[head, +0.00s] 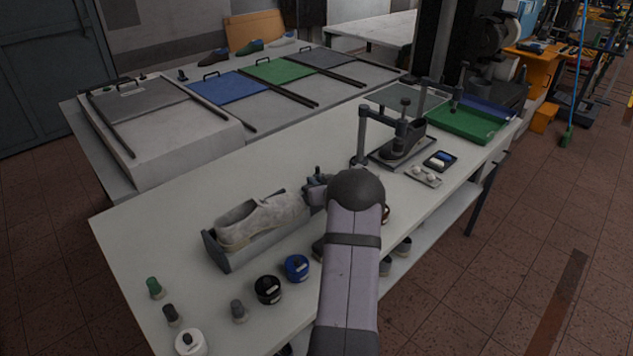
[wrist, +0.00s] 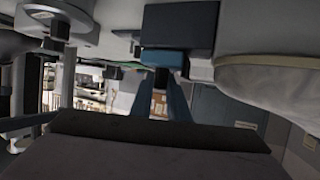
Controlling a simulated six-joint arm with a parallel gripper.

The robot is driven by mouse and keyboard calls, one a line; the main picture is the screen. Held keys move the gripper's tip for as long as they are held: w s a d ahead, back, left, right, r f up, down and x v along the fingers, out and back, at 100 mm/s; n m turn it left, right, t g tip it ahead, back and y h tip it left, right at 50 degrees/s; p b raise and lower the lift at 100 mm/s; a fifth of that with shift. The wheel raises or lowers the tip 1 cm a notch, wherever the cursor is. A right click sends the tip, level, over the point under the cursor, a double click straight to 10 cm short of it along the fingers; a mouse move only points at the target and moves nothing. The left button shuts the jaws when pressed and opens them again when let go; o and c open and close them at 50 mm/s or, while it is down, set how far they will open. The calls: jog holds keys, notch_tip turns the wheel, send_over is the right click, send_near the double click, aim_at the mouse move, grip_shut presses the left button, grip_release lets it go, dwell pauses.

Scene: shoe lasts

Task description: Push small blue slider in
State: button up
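No part is clearly marked as the small blue slider. A flat blue panel (head: 228,87) with a dark handle lies between rails on the grey unit at the back left. A small dark tray (head: 440,160) holds a blue piece and a white piece. My gripper (head: 318,182) is by the right end of a grey shoe (head: 262,220) in a grey holder (head: 222,256), well apart from the blue panel. Its fingers are small and partly hidden by my arm. In the wrist view a blue block (wrist: 165,61) shows ahead, beside a dark block (wrist: 180,27).
A blue pot (head: 297,268) and a black pot (head: 268,290) stand on the table (head: 150,215) in front of the shoe. A dark post stand (head: 362,135) with another shoe is to the right. Green and grey panels (head: 278,70) lie beside the blue one.

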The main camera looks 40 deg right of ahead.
grip_shut()
jog(key=shift+a+b, duration=0.6)
jog(key=shift+a, duration=0.95)
jog(key=o, duration=0.6)
grip_release()
jog(key=shift+a, duration=0.1)
jog(key=shift+s, duration=0.1)
jog(key=shift+s+r, duration=0.1)
jog(key=shift+s, duration=0.1)
jog(key=b+v, duration=0.1)
jog(key=v, duration=0.5)
jog(key=shift+s+a+r+b, duration=0.2)
jog(key=shift+a+b, duration=0.1)
jog(key=shift+b, duration=0.1)
